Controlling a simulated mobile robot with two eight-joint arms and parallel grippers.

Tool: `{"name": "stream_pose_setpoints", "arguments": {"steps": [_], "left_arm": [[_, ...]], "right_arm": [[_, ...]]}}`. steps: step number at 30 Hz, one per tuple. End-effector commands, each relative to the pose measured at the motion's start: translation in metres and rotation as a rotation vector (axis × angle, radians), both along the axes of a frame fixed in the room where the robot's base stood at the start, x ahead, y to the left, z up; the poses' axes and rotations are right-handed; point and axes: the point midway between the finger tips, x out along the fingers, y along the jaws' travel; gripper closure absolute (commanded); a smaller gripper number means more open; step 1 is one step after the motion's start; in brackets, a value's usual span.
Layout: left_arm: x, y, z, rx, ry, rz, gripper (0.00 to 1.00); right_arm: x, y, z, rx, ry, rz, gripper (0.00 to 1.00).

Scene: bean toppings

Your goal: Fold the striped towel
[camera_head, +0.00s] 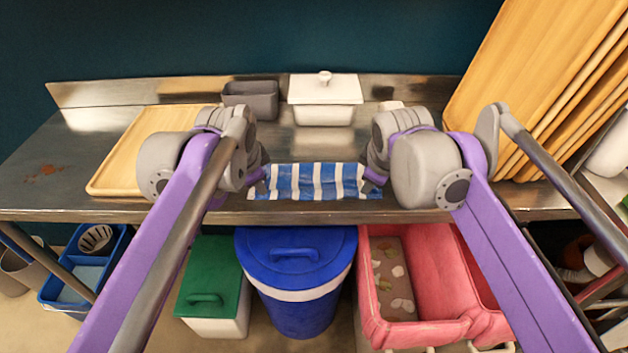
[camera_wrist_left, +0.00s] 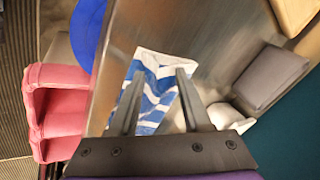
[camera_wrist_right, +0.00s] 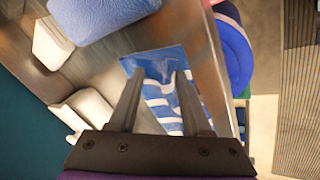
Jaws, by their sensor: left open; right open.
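The blue and white striped towel (camera_head: 315,182) lies on the metal counter near its front edge, in the middle of the head view. My left gripper (camera_head: 258,183) is at the towel's left end, and my right gripper (camera_head: 374,181) is at its right end. In the left wrist view the open fingers of my left gripper (camera_wrist_left: 156,85) point at the towel (camera_wrist_left: 160,68), with cloth between them. In the right wrist view the open fingers of my right gripper (camera_wrist_right: 155,85) point at the towel's blue end (camera_wrist_right: 155,62). Whether the fingers touch the cloth is unclear.
A wooden tray (camera_head: 115,168) lies left on the counter (camera_head: 60,195). A grey container (camera_head: 262,103) and a white lidded dish (camera_head: 324,112) stand behind the towel. Wooden boards (camera_head: 520,75) lean at right. Below the front edge are a green-lidded bin (camera_head: 213,270), a blue bin (camera_head: 297,250) and a red bin (camera_head: 430,333).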

Motion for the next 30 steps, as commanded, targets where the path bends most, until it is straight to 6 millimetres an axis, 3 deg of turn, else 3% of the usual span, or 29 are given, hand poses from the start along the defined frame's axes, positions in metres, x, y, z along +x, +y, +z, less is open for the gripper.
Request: {"name": "stream_pose_setpoints", "arguments": {"steps": [5, 22, 30], "left_arm": [[-0.002, -0.001, 0.001, -0.001, 0.004, -0.001, 0.45], [-0.049, -0.001, 0.075, -0.001, 0.003, -0.002, 0.45], [-0.061, -0.001, 0.089, -0.002, 0.002, -0.001, 0.45]], "right_arm": [[-0.002, 0.001, 0.001, 0.001, 0.004, 0.001, 0.45], [-0.049, 0.001, 0.075, 0.001, 0.002, 0.003, 0.45], [-0.061, 0.001, 0.089, 0.001, 0.003, 0.001, 0.45]]}}
